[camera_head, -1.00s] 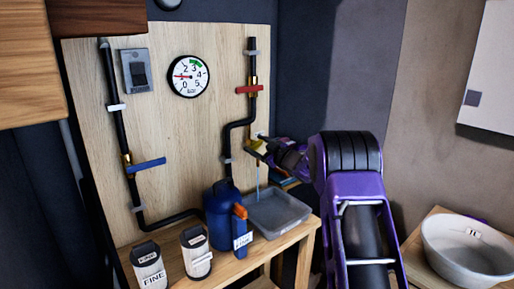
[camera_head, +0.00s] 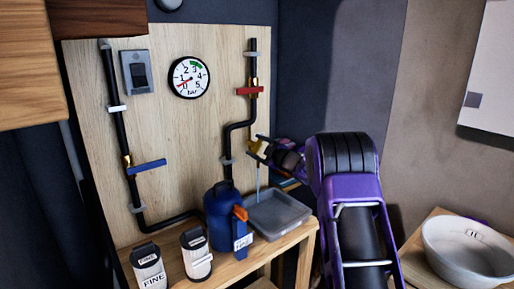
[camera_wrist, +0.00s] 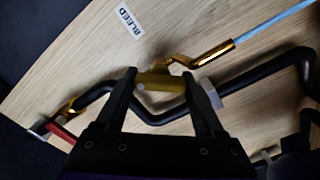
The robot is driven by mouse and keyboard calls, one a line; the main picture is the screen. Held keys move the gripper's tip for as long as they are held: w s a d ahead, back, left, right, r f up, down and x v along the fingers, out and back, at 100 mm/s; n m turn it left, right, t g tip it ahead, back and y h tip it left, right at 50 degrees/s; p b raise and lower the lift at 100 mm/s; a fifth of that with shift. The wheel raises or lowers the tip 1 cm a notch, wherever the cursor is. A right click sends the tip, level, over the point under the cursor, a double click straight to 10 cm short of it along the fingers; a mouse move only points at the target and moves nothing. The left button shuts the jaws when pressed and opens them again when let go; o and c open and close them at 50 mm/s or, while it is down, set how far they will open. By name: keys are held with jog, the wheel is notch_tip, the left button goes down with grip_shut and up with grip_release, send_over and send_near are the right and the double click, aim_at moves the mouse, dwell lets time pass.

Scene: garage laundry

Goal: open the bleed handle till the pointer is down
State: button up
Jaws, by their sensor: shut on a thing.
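The yellow-brass bleed handle (camera_wrist: 162,84) sits between the two fingers of my gripper (camera_wrist: 159,76) in the wrist view. My gripper is shut on it; the fingers hide its ends. A "BLEED" label (camera_wrist: 130,21) is on the board beside it. In the head view my gripper (camera_head: 262,149) is at the bleed valve, low on the right pipe. A thin blue stream (camera_head: 258,178) falls from the valve towards the grey tray (camera_head: 295,226); it also shows in the wrist view (camera_wrist: 275,19). The round gauge (camera_head: 188,77) has its red pointer to the lower left, near 0.
A red lever (camera_head: 250,90) is above on the same pipe, and a blue lever (camera_head: 147,165) is on the left pipe. A blue jug (camera_head: 219,213) and two labelled canisters stand left of the tray. A white basin (camera_head: 466,249) is at the right.

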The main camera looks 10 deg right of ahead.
jog(key=o, duration=1.4)
jog(key=shift+s+d, duration=0.1)
jog(key=v, duration=1.7)
jog(key=shift+s, duration=0.15)
